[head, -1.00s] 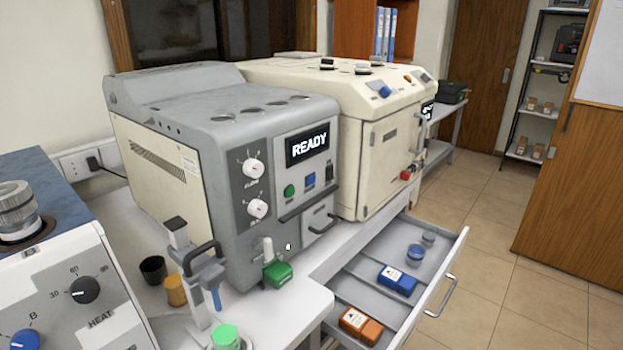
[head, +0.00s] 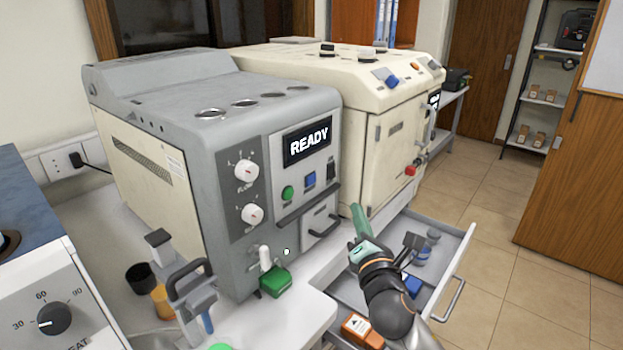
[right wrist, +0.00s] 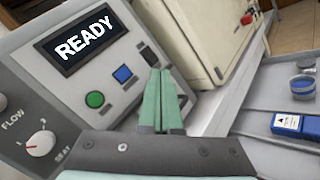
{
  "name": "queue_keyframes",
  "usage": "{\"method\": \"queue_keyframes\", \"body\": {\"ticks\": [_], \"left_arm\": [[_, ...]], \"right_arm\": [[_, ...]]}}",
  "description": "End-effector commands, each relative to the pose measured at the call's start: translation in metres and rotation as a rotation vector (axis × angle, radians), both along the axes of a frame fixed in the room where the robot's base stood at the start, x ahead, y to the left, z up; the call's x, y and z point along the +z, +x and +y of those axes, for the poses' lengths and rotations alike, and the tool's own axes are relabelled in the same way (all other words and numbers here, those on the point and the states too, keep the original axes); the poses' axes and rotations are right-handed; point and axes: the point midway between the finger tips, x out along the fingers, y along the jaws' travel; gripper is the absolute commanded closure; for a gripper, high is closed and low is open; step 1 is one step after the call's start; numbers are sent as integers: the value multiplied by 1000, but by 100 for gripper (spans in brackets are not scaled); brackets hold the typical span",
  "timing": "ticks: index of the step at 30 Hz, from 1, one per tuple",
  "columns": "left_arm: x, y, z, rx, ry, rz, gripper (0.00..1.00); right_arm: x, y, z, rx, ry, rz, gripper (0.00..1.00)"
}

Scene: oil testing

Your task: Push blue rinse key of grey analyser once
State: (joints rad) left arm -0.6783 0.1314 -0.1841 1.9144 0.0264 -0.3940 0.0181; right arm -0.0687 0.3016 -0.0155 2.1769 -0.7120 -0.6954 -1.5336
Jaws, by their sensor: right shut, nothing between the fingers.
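The grey analyser (head: 205,215) stands on the white bench, its display (head: 308,141) reading READY. Its square blue key (head: 310,179) sits below the display, between a round green button (head: 288,193) and a black switch (head: 331,168). The blue key also shows in the right wrist view (right wrist: 122,74), left of the fingers. My right gripper (head: 357,212) has green fingers, is shut and empty, and is in front and to the right of the key, apart from the panel. In the right wrist view its fingertips (right wrist: 160,75) point toward the panel. My left gripper is not in view.
A cream machine (head: 375,140) stands right of the analyser. An open drawer (head: 455,265) below my right arm holds an orange box (head: 360,328) and a blue box (head: 413,287). A green block (head: 275,283) and a clamp stand (head: 185,285) stand on the bench in front.

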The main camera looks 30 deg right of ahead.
Motion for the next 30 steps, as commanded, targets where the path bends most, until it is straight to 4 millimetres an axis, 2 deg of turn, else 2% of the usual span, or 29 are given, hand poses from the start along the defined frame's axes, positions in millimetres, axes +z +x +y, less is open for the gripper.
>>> {"method": "queue_keyframes", "body": {"ticks": [1,5,17,23,30], "left_arm": [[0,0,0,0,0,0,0],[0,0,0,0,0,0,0],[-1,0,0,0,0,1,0],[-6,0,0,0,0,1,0],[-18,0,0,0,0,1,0]], "right_arm": [[9,1,-2,-9,-43,-8,100],[18,2,-5,-22,-102,-13,100],[18,4,-4,-23,-106,-12,100],[17,20,3,-24,-102,-14,100],[16,52,16,-21,-102,-14,100]]}}
